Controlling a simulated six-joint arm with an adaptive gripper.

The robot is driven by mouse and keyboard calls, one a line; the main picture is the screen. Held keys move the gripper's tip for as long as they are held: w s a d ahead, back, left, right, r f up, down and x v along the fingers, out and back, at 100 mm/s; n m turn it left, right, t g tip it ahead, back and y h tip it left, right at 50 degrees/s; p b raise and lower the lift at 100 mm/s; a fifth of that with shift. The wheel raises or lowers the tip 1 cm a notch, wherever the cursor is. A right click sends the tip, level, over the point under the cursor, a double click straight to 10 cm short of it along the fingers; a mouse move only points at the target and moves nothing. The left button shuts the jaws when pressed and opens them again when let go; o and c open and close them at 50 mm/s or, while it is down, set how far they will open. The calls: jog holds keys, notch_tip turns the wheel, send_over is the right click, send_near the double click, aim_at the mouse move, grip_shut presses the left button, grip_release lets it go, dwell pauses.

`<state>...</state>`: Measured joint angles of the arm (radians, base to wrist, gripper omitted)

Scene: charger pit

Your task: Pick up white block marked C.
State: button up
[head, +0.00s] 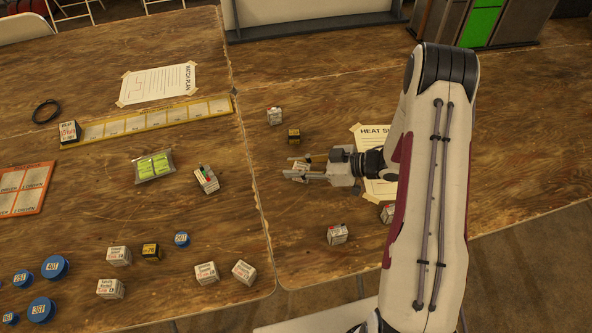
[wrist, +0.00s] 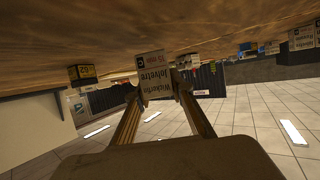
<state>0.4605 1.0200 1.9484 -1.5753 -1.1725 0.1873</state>
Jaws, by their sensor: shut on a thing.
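A white block marked C (wrist: 152,68) sits between the fingertips of my gripper (wrist: 156,84) in the wrist view. Its printed face appears upside down there, and the letter C is at one edge. In the head view my gripper (head: 292,167) points left over the right-hand table, with its fingers on both sides of the small white block (head: 301,165). The gripper is shut on it. The fingers partly hide the block in the head view. I cannot tell whether the block is clear of the table top.
A yellow-and-black block (head: 293,135) and a white block (head: 275,115) stand just behind my gripper. Another white block (head: 337,234) is in front. A heat sheet (head: 372,135) lies under my arm. The left table (head: 110,210) holds several blocks and blue discs.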

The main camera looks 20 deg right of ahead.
aim_at(296, 165)
jog(key=shift+r, duration=3.95)
